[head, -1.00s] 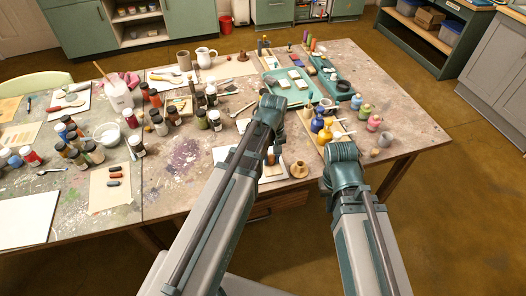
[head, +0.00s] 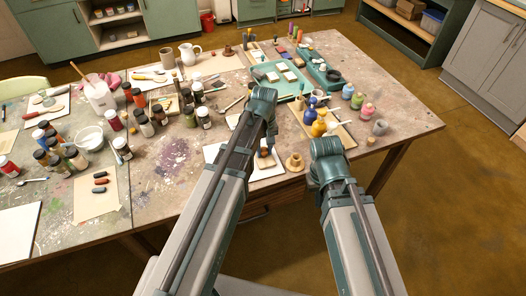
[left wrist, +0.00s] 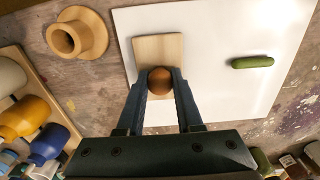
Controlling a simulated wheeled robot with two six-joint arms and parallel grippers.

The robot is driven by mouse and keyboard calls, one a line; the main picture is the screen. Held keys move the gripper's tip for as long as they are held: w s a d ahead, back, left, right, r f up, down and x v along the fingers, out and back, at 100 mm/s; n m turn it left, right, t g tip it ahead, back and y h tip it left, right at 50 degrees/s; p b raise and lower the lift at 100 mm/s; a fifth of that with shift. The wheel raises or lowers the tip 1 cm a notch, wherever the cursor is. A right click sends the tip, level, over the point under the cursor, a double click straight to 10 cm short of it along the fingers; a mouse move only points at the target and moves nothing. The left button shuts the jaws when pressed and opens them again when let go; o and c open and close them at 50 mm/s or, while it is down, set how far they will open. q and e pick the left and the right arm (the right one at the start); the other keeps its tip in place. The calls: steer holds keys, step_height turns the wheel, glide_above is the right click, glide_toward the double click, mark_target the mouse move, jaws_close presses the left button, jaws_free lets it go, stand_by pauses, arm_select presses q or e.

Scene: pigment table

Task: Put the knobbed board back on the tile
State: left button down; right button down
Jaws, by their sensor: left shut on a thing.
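The knobbed board is a small pale wooden rectangle (left wrist: 158,48) with a round brown knob (left wrist: 159,80). My left gripper (left wrist: 160,84) is shut on the knob from both sides. The board is over the left part of the white tile (left wrist: 225,60) in the left wrist view; I cannot tell whether it touches the tile. In the head view my left gripper (head: 267,142) is above the board near the table's front edge, and my arm hides part of the tile (head: 214,153). My right arm ends at the right of the spool; its fingers are hidden behind its wrist (head: 326,152).
A green stick (left wrist: 252,62) lies on the tile. A wooden spool-shaped piece (head: 294,162) stands just right of the board. Blue and yellow bottles (head: 318,127) stand on a wooden tray behind it. Many jars crowd the table's left.

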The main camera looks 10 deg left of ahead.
mark_target(264, 149)
arm_select(q)
steer(key=shift+f, duration=0.15)
steer(key=c, duration=0.6)
jaws_free()
steer(key=shift+o, duration=0.2)
step_height(264, 149, up, 12)
steer(key=p, duration=1.2)
steer(key=shift+r, duration=0.25)
steer(key=s+d+m, duration=0.4)
steer(key=s+m, duration=0.1)
steer(key=s, duration=0.2)
steer(key=s+d+m+y, duration=0.1)
steer(key=s+d+m, duration=0.3)
steer(key=s, duration=0.4)
steer(key=shift+s+m, duration=0.15)
steer(key=shift+m, duration=0.35)
